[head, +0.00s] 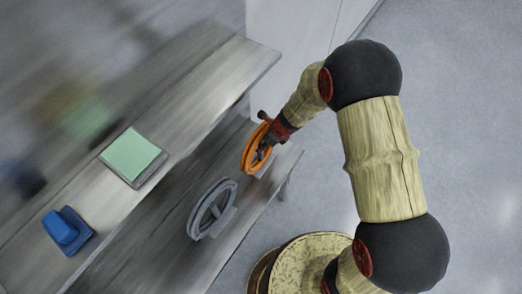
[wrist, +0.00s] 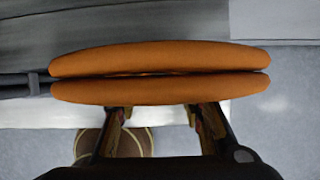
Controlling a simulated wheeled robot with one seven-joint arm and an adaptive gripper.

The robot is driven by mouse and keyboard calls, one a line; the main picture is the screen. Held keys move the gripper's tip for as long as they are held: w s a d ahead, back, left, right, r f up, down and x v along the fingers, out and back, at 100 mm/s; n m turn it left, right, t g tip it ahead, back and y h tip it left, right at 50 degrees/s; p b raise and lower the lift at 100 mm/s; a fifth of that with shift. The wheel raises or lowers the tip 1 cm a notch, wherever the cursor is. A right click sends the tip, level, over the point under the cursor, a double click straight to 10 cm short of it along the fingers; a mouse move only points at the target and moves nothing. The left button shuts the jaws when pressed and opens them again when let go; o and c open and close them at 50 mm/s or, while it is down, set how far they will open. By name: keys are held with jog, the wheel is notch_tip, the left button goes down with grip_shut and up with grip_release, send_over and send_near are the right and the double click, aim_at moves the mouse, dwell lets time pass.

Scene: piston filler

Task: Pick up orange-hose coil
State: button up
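The orange-hose coil (head: 253,150) stands upright on the lower shelf, near its right end in the head view. In the wrist view the orange-hose coil (wrist: 160,92) is seen edge-on as two orange bands across the picture. My gripper (head: 268,141) is at the coil's right side in the head view. In the wrist view the fingers of my gripper (wrist: 161,112) are spread apart and reach the coil's near edge. The fingertips look partly hidden at the coil, and I cannot tell whether they touch it.
A grey coil (head: 211,209) stands on the same lower shelf (head: 160,229), left of the orange one. The upper bench (head: 190,105) overhangs behind, with a green pad (head: 132,156) and a blue object (head: 66,230) on it. The floor (head: 455,120) to the right is clear.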

jog(key=b+x, duration=0.1)
jog(key=x, duration=0.2)
jog(key=shift+f, duration=0.3)
jog(key=shift+c, duration=1.2)
jog(key=c, duration=0.7)
grip_shut()
jog(key=shift+w+r, duration=0.1)
